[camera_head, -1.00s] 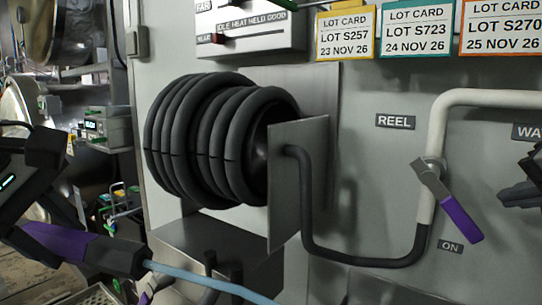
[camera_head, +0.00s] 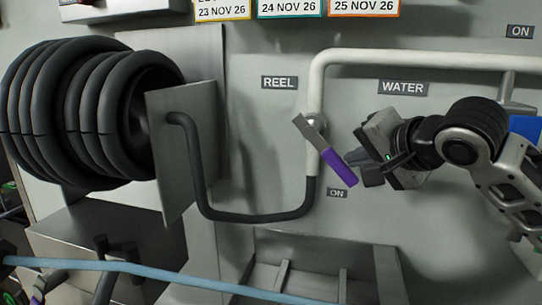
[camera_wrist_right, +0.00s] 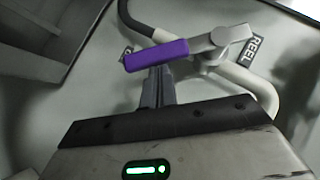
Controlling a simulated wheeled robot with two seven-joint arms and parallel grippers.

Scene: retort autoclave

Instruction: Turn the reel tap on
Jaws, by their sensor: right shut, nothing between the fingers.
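The reel tap is a lever with a grey metal base and a purple grip (camera_head: 338,168), on a pipe below the REEL label (camera_head: 279,83). It slants down to the right, its purple end just above the ON label (camera_head: 337,192). My right gripper (camera_head: 367,170) is shut and empty, just right of the purple grip. In the right wrist view the closed fingertips (camera_wrist_right: 158,75) are right at the lower edge of the purple grip (camera_wrist_right: 156,55); I cannot tell whether they touch.
The black hose reel (camera_head: 85,115) and its metal plate (camera_head: 187,150) stand left of the tap. A white pipe (camera_head: 420,62) runs right above the WATER label (camera_head: 403,88). A light-blue rod or hose (camera_head: 150,270) crosses the lower foreground. A metal trough (camera_head: 330,270) lies below.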

